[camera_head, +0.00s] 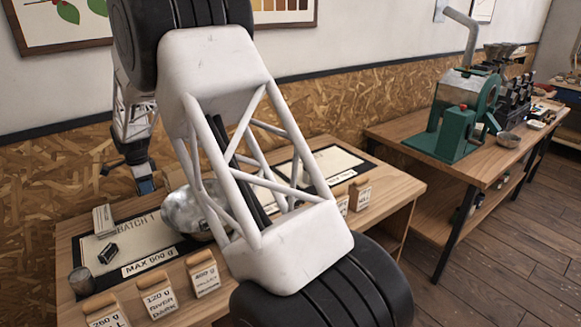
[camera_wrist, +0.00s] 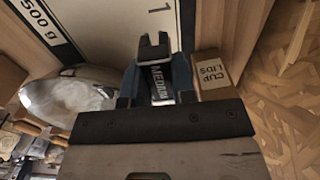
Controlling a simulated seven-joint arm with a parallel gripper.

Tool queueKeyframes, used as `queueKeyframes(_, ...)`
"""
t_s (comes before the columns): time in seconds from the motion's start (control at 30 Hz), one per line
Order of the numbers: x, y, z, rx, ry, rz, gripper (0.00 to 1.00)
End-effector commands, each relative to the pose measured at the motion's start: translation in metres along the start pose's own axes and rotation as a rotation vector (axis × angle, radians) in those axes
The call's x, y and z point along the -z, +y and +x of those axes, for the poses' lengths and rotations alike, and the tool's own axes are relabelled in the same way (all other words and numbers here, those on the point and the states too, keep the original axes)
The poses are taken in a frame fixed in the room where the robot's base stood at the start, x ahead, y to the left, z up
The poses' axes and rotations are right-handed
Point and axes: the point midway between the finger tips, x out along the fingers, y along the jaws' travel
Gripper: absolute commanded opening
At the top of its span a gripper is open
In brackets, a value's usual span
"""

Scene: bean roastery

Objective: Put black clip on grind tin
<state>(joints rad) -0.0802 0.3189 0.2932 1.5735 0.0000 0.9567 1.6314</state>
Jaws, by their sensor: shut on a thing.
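My gripper (camera_head: 146,184) hangs above the back left of the near table, blue fingers pointing down. In the wrist view my gripper (camera_wrist: 157,82) is shut on a black clip (camera_wrist: 152,48) with two prongs and a label that seems to read MEDIUM. In the head view the held clip is hard to make out. A small dark grey cylinder (camera_head: 81,281), which may be the grind tin, stands at the table's left front, apart from my gripper. Another small black piece with a pale face (camera_head: 108,253) lies on the BATCH 1 mat (camera_head: 146,244).
A shiny metal bowl (camera_head: 186,213) stands on the mat's right. Labelled bags (camera_head: 160,300) line the front edge. My arm hides the table's middle. A green machine (camera_head: 460,118) stands on the right table.

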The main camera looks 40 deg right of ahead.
Motion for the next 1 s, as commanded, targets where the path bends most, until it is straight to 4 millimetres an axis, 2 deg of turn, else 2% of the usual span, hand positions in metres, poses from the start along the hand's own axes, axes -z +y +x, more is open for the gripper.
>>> queueKeyframes(0.17,0.0,0.0,-0.026,0.002,0.0,0.0,0.03)
queueKeyframes(0.4,0.0,0.0,-0.073,0.003,0.0,0.0,0.03)
queueKeyframes(0.67,0.052,0.01,-0.071,0.0,0.0,0.006,0.03)
queueKeyframes(1.0,0.144,0.037,-0.072,0.001,0.0,0.009,0.03)
